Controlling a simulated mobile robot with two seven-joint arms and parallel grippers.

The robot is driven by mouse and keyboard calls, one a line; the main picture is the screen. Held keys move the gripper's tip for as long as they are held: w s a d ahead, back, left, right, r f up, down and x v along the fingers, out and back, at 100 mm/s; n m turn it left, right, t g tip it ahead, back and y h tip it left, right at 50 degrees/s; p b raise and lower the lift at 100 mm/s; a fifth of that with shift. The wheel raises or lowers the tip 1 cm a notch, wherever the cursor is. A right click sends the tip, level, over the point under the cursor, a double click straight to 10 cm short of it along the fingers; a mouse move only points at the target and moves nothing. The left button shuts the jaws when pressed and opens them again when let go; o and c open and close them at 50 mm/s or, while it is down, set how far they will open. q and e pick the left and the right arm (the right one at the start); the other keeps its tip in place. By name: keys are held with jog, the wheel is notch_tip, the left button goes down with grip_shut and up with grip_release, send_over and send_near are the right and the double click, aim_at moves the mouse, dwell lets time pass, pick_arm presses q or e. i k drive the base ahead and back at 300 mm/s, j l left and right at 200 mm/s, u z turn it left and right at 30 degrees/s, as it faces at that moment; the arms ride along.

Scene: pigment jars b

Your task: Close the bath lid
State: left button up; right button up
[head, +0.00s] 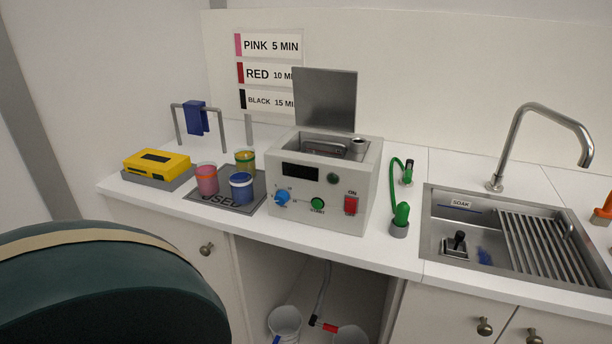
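The bath (318,191) is a light grey box on the counter, with a blue knob, a green button and a red switch on its front. Its grey metal lid (325,98) stands upright at the back edge, so the bath is open. A metal basin (328,147) shows inside, with something metallic in it that I cannot make out fully. Neither of my grippers is in the head view.
Pink, blue and yellow-green jars (241,187) stand on a dark mat left of the bath. A yellow box (157,163) and a rack with blue cloth (196,118) are farther left. A green hose (400,212) and a sink (440,200) lie right. A dark rounded object (110,290) fills the lower left.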

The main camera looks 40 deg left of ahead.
aim_at(324, 98)
jog(key=u, duration=1.3)
